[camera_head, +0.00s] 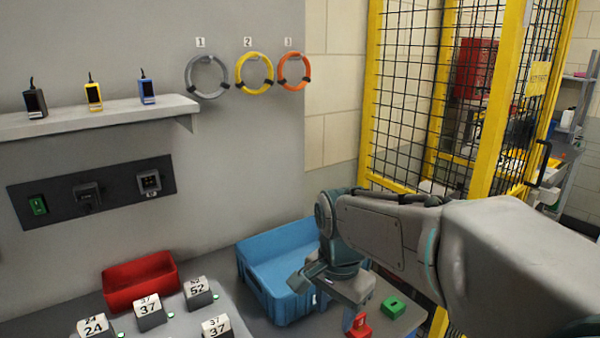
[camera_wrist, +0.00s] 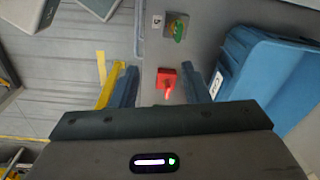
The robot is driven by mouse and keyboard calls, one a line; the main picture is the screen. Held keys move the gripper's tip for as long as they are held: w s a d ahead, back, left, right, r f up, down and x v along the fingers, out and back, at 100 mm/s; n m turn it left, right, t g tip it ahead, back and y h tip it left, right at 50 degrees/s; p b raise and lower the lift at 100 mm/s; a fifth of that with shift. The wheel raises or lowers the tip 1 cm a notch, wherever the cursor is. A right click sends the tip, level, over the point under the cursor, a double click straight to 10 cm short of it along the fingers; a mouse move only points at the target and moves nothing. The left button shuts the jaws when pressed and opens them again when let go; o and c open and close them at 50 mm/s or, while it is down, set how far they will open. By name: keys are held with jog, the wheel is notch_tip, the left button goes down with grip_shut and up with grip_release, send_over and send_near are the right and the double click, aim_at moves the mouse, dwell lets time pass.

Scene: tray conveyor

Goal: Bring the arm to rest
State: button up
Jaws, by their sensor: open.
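My arm stretches in from the right in the head view and bends down at the wrist over the table edge. My gripper (camera_wrist: 160,74) is open, with its two fingers apart and nothing held between them. In the wrist view, a small red object (camera_wrist: 167,80) lies beyond the fingers and shows in the gap. It also shows in the head view (camera_head: 361,328), just beside a blue finger of my gripper at the bottom. Most of the gripper is hidden behind my wrist in the head view.
A blue bin (camera_head: 262,255) stands left of my wrist; the wrist view shows it too (camera_wrist: 245,75). A red bin (camera_head: 140,283) and numbered blocks (camera_head: 150,311) are further left. A yellow mesh fence (camera_head: 440,80) stands behind the arm.

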jog(key=s+d+f+n+t, duration=0.2)
jog(key=s+d+f+n, duration=0.1)
jog(key=s+d+n, duration=0.5)
jog(key=shift+s+d+f+n, duration=0.2)
jog(key=shift+s+d+n, duration=0.15)
jog(key=shift+s, duration=0.75)
